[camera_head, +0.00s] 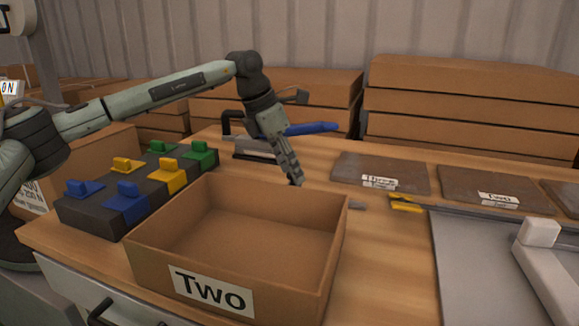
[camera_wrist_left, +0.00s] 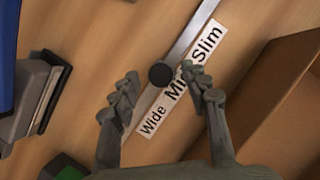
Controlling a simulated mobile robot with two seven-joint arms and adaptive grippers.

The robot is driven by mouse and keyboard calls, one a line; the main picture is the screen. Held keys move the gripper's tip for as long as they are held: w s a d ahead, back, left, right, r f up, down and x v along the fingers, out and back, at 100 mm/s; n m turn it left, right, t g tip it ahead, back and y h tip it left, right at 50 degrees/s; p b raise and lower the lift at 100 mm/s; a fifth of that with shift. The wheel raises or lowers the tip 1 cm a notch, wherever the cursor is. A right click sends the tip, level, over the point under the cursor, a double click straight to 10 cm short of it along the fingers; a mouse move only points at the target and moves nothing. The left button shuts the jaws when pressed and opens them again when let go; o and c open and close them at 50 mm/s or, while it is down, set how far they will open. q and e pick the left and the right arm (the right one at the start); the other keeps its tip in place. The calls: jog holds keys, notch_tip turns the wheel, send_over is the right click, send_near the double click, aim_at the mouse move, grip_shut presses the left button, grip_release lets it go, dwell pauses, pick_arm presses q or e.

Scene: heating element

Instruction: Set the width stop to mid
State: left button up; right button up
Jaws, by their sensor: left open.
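The width stop shows in the left wrist view as a round black knob (camera_wrist_left: 160,75) on a slanting metal rail (camera_wrist_left: 190,35). A white label (camera_wrist_left: 180,84) beside the rail reads Wide, Mid, Slim. The knob appears beside the word Mid and covers a little of it. My left gripper (camera_wrist_left: 161,78) is open, with one finger on each side of the knob; contact cannot be told. In the head view my left gripper (camera_head: 295,180) points down behind the cardboard box marked Two (camera_head: 325,245), which hides the knob and label. My right gripper is not in view.
A black block with blue, yellow and green clips (camera_head: 130,195) stands left of the box. A blue-handled device (camera_head: 300,130) lies behind the gripper. Dark labelled slabs (camera_head: 380,170) and a grey plate with a white arm (camera_head: 480,260) lie to the right.

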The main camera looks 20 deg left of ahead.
pick_arm(q)
jog(key=shift+r, duration=0.1)
jog(key=v, duration=1.1)
jog(key=shift+r, duration=0.35)
jog(key=shift+s+a, duration=0.1)
jog(key=shift+a, duration=0.05)
